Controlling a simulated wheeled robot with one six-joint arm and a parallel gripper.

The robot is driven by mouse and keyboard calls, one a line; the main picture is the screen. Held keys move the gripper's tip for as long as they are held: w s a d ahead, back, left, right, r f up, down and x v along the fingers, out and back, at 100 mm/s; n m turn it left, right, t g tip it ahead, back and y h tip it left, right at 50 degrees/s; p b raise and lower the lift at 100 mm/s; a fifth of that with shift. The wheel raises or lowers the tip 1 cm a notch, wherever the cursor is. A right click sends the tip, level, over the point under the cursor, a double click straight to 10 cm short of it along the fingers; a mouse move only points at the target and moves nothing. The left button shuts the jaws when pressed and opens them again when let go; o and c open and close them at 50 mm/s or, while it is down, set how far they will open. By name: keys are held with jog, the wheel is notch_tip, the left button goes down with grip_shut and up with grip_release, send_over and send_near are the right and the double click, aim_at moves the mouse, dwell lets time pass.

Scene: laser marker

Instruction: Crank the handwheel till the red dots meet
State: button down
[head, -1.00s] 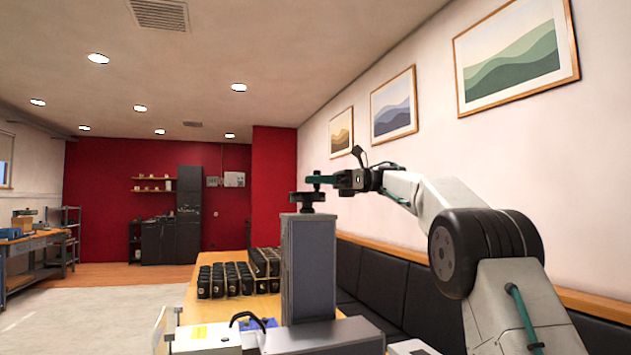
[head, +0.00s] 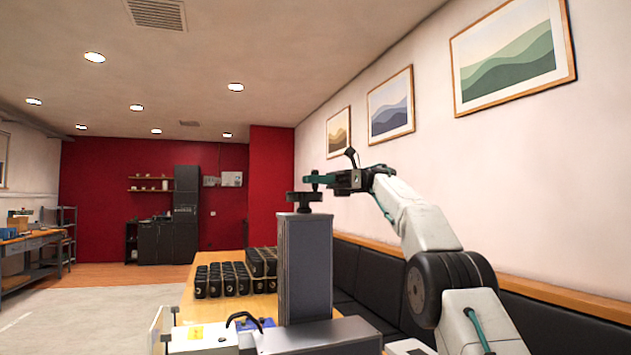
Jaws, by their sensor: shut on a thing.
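The laser marker's grey column (head: 305,265) stands on the wooden table. The dark handwheel (head: 304,198) sits on top of the column. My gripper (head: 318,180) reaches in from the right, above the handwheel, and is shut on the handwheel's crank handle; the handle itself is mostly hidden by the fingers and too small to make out. The red dots are not visible in this view.
Rows of black items (head: 223,280) stand on the table (head: 205,310) left of the column. A black bench (head: 375,285) runs along the right wall. A cable-like black handle (head: 243,319) shows at the front. The floor to the left is open.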

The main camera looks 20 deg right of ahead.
jog(key=shift+r, duration=0.1)
jog(key=c, duration=1.4)
grip_release()
jog(key=shift+o, duration=0.2)
jog(key=shift+s+t, duration=0.1)
jog(key=shift+t, duration=0.2)
